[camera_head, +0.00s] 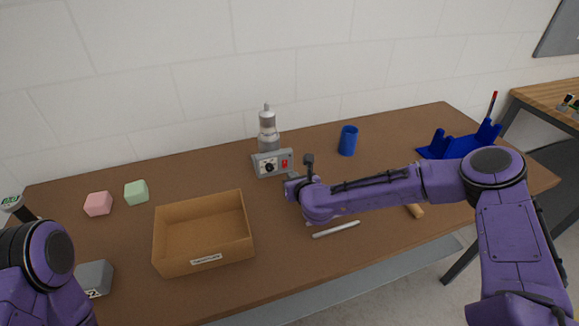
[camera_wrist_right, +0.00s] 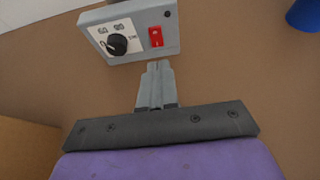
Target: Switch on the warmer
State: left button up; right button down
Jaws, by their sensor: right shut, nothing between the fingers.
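The warmer's grey control box (camera_head: 272,164) stands at the back middle of the table, with a silver cylindrical part (camera_head: 267,130) behind it. Its front carries a black knob (camera_wrist_right: 117,44) and a red switch (camera_wrist_right: 156,37); the red switch also shows in the head view (camera_head: 285,163). My right gripper (camera_wrist_right: 158,66) is shut and empty, its fingertips pointing at the box front just below the red switch. A small gap seems to show between tips and box. In the head view the right gripper (camera_head: 290,180) is partly hidden by its wrist. My left gripper is not visible; only its arm shows at lower left.
An open cardboard box (camera_head: 204,232) stands left of my right arm. Pink (camera_head: 98,204) and green (camera_head: 136,192) blocks and a grey block (camera_head: 94,278) lie further left. A blue cup (camera_head: 348,141) and blue rack (camera_head: 460,146) stand right. A light rod (camera_head: 336,230) lies in front.

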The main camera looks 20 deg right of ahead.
aim_at(286, 165)
jog(key=shift+w+f+p, duration=0.15)
jog(key=shift+w+p, duration=0.4)
jog(key=shift+w, duration=1.2)
jog(key=b, duration=0.4)
jog(key=f+t+b, duration=0.1)
jog(key=b, duration=0.4)
jog(key=shift+w+f+t, duration=0.2)
jog(key=shift+t, duration=0.1)
jog(key=shift+r+b, duration=0.35)
jog(key=shift+b, duration=0.05)
jog(key=shift+r+p, duration=0.4)
jog(key=shift+p, duration=0.2)
